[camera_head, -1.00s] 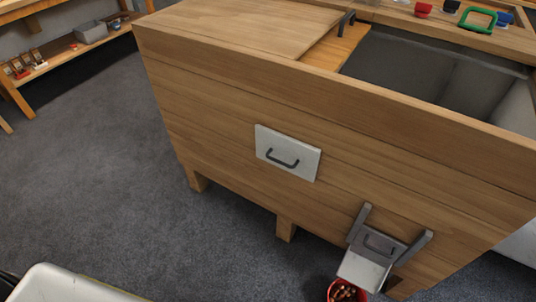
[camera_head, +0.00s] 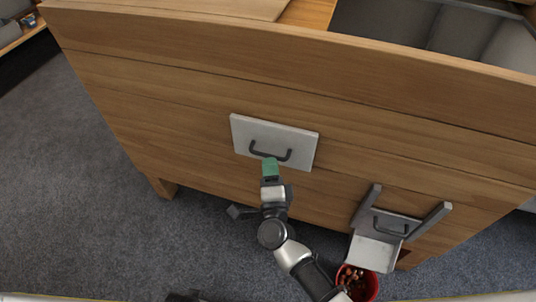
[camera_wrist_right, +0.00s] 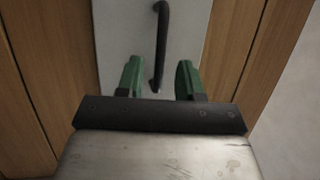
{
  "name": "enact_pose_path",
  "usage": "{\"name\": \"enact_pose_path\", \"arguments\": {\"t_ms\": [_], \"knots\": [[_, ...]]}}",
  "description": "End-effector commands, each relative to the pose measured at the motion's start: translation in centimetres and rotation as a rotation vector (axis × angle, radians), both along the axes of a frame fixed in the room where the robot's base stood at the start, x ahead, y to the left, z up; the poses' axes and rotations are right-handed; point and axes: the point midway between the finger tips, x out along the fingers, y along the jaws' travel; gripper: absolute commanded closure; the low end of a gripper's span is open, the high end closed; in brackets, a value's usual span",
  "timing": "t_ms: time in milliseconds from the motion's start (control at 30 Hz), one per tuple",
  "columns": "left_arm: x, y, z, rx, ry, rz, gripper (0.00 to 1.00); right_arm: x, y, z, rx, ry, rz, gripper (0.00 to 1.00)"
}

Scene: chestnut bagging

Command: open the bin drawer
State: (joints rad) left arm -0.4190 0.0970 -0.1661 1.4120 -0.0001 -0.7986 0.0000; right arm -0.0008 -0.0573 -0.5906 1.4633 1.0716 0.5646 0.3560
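The bin drawer's light grey front (camera_head: 300,150) is set in the wooden side of a large bin and sits flush with it. Its dark curved handle (camera_head: 269,154) is on the lower half of that front. My right gripper (camera_head: 270,163) is at the handle. In the right wrist view, its green fingers (camera_wrist_right: 159,75) stand apart, with the handle (camera_wrist_right: 161,45) between them and reaching ahead of them. Whether either finger touches the handle I cannot tell. My left gripper is not in view.
To the lower right of the drawer is a grey chute (camera_head: 376,251) with a handled gate (camera_head: 390,223). A red bucket (camera_head: 371,289) holding brown chestnuts stands under it. The bin's open top (camera_head: 430,30) is above. Carpet (camera_head: 80,200) is clear to the left.

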Motion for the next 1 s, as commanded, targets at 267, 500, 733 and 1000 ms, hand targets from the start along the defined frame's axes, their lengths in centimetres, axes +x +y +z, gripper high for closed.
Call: {"name": "enact_pose_path", "arguments": {"t_ms": [267,500,733,1000], "knots": [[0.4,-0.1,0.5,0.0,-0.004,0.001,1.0,3.5,0.3,0.5,-0.001,0.001,0.0,0.63],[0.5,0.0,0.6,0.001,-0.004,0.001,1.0,4.0,0.3,0.6,-0.002,0.002,0.0,0.63],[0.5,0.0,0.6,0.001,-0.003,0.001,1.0,4.0,0.3,0.6,-0.002,0.002,0.0,0.8],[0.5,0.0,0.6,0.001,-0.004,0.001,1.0,3.9,0.3,0.6,-0.002,0.002,0.001,1.0]]}}
